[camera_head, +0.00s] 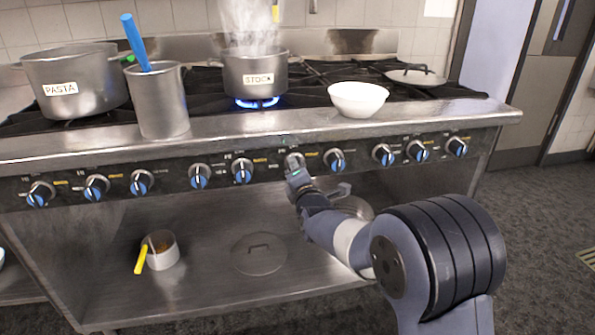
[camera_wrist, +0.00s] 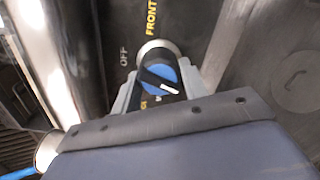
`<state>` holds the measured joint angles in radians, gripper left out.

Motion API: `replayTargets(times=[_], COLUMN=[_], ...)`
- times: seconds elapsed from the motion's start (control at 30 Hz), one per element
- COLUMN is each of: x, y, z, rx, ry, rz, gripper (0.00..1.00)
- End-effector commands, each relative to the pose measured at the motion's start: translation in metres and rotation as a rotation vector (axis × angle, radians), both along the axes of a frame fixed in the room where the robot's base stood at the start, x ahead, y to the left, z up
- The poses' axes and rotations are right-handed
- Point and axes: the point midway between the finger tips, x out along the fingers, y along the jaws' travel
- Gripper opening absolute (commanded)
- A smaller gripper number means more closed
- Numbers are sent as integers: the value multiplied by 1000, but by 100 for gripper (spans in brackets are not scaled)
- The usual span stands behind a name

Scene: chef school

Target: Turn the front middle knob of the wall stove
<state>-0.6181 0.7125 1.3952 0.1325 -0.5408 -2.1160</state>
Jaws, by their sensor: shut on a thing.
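The wall stove (camera_head: 110,160) has a dark front panel with a row of blue and silver knobs. My gripper (camera_head: 295,170) is at a knob (camera_head: 293,160) near the middle of the row and largely covers it. In the wrist view the knob (camera_wrist: 160,75) has a blue face with a white pointer mark and a silver collar. The jaws of my gripper (camera_wrist: 158,92) lie on both sides of it, shut on it. The words FRONT and OFF show on the panel beyond the knob. The pointer is slanted, not aimed straight at OFF.
A steaming STOCK pot (camera_head: 255,75) stands over a lit blue flame. A white bowl (camera_head: 358,98), a metal container (camera_head: 160,105) with a blue handle and a PASTA pot (camera_head: 80,88) stand on top. Below is a shelf with a lid (camera_head: 258,255) and a small pot (camera_head: 161,252).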

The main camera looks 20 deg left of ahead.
Motion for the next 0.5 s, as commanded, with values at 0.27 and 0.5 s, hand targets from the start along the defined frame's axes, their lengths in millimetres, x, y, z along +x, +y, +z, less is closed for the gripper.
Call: replayTargets(times=[0.27,0.5], x=[0,0], y=[0,0], z=[0,0], rx=[-5,-5], ry=[-4,-4], rz=[0,0], gripper=[19,49])
